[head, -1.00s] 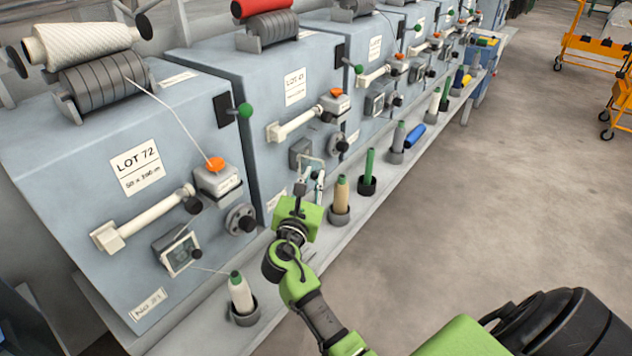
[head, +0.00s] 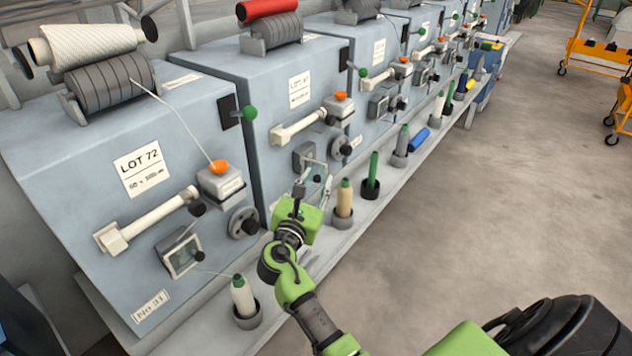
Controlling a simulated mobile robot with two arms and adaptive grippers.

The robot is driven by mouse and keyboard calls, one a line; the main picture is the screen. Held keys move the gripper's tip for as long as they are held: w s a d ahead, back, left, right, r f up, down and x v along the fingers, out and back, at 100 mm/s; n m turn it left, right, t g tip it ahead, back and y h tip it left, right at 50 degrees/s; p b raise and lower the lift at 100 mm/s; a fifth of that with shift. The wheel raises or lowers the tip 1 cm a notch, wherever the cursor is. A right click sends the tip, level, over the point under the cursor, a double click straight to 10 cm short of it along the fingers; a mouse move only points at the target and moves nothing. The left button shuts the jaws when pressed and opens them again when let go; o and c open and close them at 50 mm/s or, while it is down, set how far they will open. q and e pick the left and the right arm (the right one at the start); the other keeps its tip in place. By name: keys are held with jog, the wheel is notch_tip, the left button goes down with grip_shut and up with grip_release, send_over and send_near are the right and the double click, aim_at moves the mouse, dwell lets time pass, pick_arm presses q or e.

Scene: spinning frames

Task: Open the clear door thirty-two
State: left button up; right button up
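The second machine from the front carries a small grey box (head: 303,156). A thin pale frame (head: 327,172), apparently the clear door's edge, stands out from this box, seemingly ajar; its pane is hard to make out. My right gripper (head: 309,187) is at this frame, close to a small dark knob (head: 318,178). The fingers are small and partly overlap the door, so I cannot tell whether they grip it. The nearest machine, with plate No 31, has a similar framed window (head: 184,255). The second machine's number plate is mostly hidden by my gripper. My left gripper is out of view.
A shelf along the machine fronts carries a white bobbin (head: 244,297), a tan bobbin (head: 344,199) and a green bobbin (head: 372,170). The tan one stands close right of my gripper. Orange carts (head: 600,50) stand far right. The floor between is clear.

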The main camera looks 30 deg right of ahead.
jog(key=v, duration=0.7)
jog(key=shift+s+a, duration=0.2)
